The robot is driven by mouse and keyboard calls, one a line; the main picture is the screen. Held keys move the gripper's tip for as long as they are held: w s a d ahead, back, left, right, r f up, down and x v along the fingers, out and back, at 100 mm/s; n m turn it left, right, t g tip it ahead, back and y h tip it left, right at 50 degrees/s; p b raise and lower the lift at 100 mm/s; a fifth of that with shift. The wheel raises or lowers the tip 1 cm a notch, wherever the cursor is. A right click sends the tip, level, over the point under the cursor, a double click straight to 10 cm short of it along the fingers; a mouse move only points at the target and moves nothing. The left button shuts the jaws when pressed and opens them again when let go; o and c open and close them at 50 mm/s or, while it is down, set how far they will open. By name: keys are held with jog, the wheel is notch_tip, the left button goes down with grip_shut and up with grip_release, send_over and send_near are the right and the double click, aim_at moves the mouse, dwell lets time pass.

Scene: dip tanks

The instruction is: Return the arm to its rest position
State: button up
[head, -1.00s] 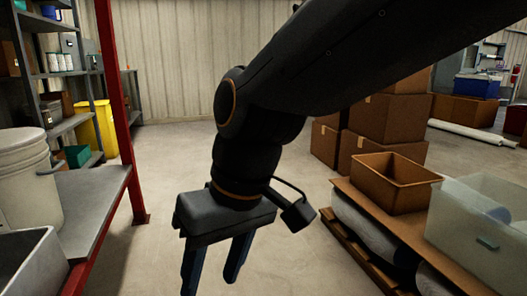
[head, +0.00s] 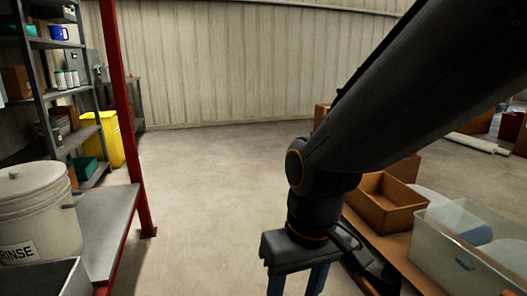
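My gripper (head: 297,282) hangs down at the bottom of the head view, right of the middle, from my black arm. Its two dark blue fingers are spread apart and I see nothing between them. The fingertips run to the bottom edge of the picture. The gripper is over the floor, just left of the low wooden pallet with the bins.
A grey bench (head: 108,222) with a red post (head: 128,120) stands at left, holding a white RINSE bucket (head: 35,215). At right are a brown bin (head: 385,203) and a clear tub (head: 470,250). A yellow bin (head: 98,135) stands at back left. The middle floor (head: 215,180) is clear.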

jog(key=s+d+r+m+h+p, duration=0.1)
jog(key=d+r+m+p, duration=0.3)
jog(key=d+r+p, duration=1)
jog(key=shift+s+r+p, duration=0.6)
jog(key=shift+r+p, duration=1.3)
jog(key=shift+p, duration=2.2)
